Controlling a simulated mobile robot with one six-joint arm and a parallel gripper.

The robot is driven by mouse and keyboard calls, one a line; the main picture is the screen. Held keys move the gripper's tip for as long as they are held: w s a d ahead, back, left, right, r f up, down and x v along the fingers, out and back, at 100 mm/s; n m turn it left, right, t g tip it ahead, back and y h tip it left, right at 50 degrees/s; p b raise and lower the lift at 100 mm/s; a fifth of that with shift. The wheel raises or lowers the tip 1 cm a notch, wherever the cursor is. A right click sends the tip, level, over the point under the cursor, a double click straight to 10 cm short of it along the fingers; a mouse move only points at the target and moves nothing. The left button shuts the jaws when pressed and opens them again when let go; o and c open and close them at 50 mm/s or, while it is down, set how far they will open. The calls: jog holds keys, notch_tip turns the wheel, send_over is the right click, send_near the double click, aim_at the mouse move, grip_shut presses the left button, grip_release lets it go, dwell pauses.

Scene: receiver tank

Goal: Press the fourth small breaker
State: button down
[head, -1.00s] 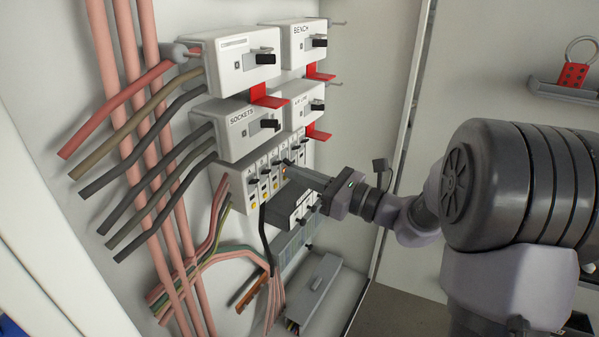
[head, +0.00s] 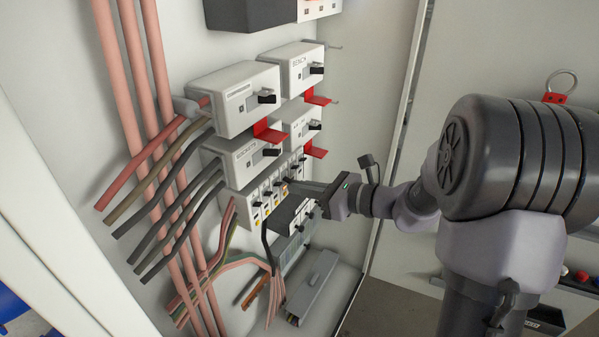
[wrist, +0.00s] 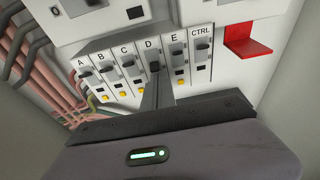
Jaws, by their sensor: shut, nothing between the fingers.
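The row of small breakers shows in the wrist view, labelled A, B, C, D, E and CTRL. The fourth small breaker, D (wrist: 152,54), has a dark lever on a white face. My gripper (wrist: 155,82) is shut and empty, its fingertips at the lower part of D, just under or against the lever; I cannot tell if they touch. The fingers hide the lower face of D. Breaker C (wrist: 129,62) is to its left and breaker E (wrist: 177,58) to its right. In the head view my gripper (head: 291,184) reaches the breaker row (head: 262,203) from the right.
Larger breaker boxes, SOCKETS (head: 238,160) and BENCH (head: 300,68), sit above the row. Red tabs (head: 270,131) stick out near them. Thick cables (head: 150,190) run along the left. A grey trunking piece (head: 312,285) lies below. Free room is right of the panel.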

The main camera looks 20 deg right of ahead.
aim_at(288, 177)
notch_tip(288, 177, up, 2)
jog(key=p, duration=0.2)
jog(key=g+h+p, duration=0.1)
jog(key=p, duration=0.1)
jog(key=shift+r+p, duration=0.25)
jog(key=shift+p, duration=0.1)
jog(key=g+h+p, duration=0.1)
jog(key=p, duration=0.1)
jog(key=shift+s+f+p, duration=0.1)
jog(key=shift+f+p, duration=0.25)
jog(key=shift+f, duration=0.05)
jog(key=shift+r, duration=0.1)
jog(key=shift+r+p, duration=0.6)
jog(key=shift+r, duration=0.15)
jog(key=shift+w+r, duration=0.1)
jog(key=shift+w, duration=0.1)
